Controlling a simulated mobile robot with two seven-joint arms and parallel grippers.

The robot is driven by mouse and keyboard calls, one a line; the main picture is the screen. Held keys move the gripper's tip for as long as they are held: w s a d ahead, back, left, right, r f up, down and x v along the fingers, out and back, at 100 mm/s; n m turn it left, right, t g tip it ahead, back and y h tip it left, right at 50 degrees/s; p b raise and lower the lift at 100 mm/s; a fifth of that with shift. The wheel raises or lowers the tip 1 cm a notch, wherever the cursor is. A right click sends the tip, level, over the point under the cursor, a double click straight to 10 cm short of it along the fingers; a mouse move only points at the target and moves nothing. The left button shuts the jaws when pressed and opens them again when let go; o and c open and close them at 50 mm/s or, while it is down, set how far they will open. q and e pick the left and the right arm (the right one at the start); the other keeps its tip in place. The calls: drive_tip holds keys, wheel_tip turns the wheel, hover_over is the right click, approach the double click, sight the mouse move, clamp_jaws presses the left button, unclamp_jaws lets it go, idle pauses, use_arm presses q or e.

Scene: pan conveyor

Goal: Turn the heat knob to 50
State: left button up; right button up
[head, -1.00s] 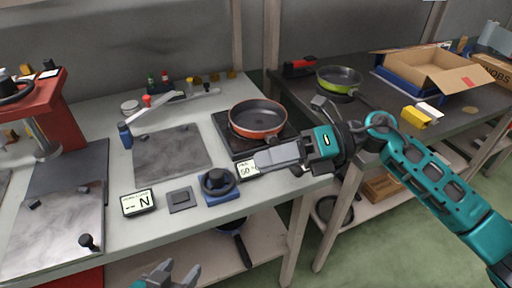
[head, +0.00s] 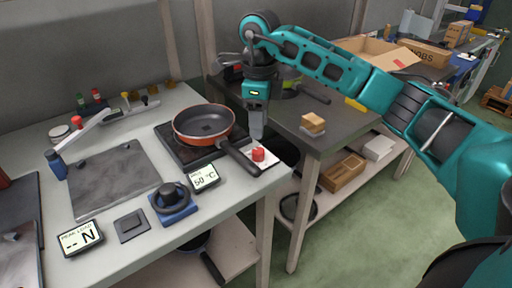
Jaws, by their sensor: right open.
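A red knob (head: 258,154) sits on a small white plate at the right edge of the light table, beside the hot plate (head: 174,150). A display (head: 204,178) left of the knob reads 50 °C. My right gripper (head: 257,134) points down just above and behind the knob, apart from it as far as I can see. It is open and empty; the gap between its fingers is hard to see from here. My left gripper is out of view.
A red pan (head: 204,122) stands on the hot plate, its black handle (head: 240,158) reaching close to the knob. A black handwheel on a blue base (head: 172,202) and a Peak Load display (head: 81,238) stand left. A dark table (head: 335,118) is behind.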

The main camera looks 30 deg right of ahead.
sight(258, 150)
wheel_tip(258, 150, down, 7)
drive_tip(key=shift+f+b, duration=0.15)
drive_tip(key=shift+b, duration=0.2)
drive_tip(key=shift+a, duration=0.1)
drive_tip(key=shift+c, duration=0.4)
drive_tip(key=c, duration=0.7)
drive_tip(key=shift+r+m+p, duration=0.2)
drive_tip(key=shift+m+p, duration=0.2)
drive_tip(key=shift+m, duration=0.1)
drive_tip(key=shift+f+m, duration=0.15)
drive_tip(key=shift+m, duration=0.25)
